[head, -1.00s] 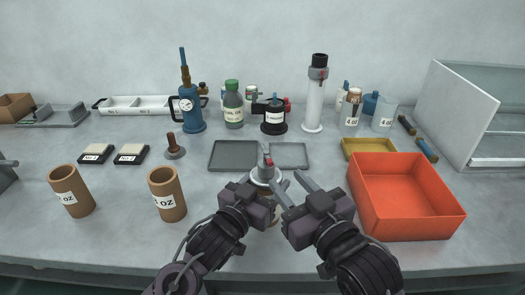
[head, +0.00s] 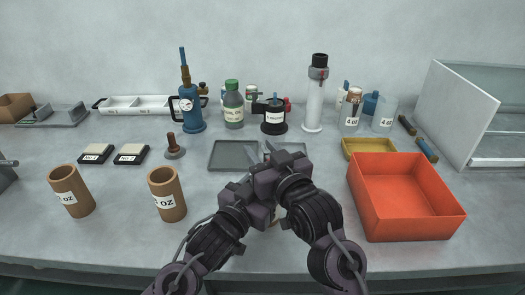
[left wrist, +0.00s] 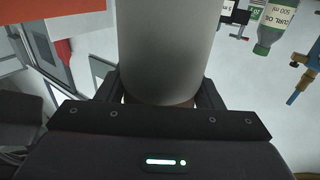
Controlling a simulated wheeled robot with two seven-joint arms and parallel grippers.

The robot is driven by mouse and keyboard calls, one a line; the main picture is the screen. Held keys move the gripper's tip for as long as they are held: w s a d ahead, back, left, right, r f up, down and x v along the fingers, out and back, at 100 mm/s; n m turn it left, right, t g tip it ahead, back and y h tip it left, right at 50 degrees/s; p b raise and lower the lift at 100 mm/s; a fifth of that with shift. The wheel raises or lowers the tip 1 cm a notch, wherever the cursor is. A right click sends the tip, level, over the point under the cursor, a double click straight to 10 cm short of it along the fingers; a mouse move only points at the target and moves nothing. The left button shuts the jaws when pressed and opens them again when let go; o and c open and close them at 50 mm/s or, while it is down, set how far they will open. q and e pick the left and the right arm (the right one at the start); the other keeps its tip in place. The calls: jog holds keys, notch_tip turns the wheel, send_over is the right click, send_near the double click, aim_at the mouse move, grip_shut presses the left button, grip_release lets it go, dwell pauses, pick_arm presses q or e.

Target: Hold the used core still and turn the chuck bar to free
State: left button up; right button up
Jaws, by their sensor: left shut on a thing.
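The used core appears as a large plain grey cylinder (left wrist: 168,45) in the left wrist view. My left gripper (left wrist: 160,92) is shut around it, one finger on each side. In the head view, my left gripper (head: 243,188) is low at the middle of the bench, and the core is almost wholly hidden behind the grippers. My right gripper (head: 262,155) is over the same spot, close against the left one. Its fingers are mostly hidden, so I cannot tell whether they are open or shut. The chuck bar is hidden behind my right gripper.
A red-orange bin (head: 405,205) stands to the right of my arms. Two brown cups (head: 167,195) marked OZ stand to the left. Grey trays (head: 233,155) lie just behind the grippers. Bottles and a white cylinder (head: 314,100) stand along the back.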

grip_shut()
jog(key=shift+r+n+y, duration=0.1)
jog(key=shift+n+y, duration=0.2)
jog(key=shift+y, duration=0.1)
jog(key=shift+n+g+y, duration=0.3)
jog(key=shift+g+y, duration=0.1)
jog(key=shift+g, duration=0.1)
jog(key=shift+s+a+n+g+y, duration=0.1)
jog(key=shift+n+g+y, duration=0.55)
jog(key=shift+y, duration=0.15)
jog(key=shift+s+a+n+g+y, duration=0.1)
jog(key=shift+n+g+y, duration=0.5)
jog(key=shift+y, duration=0.2)
grip_release()
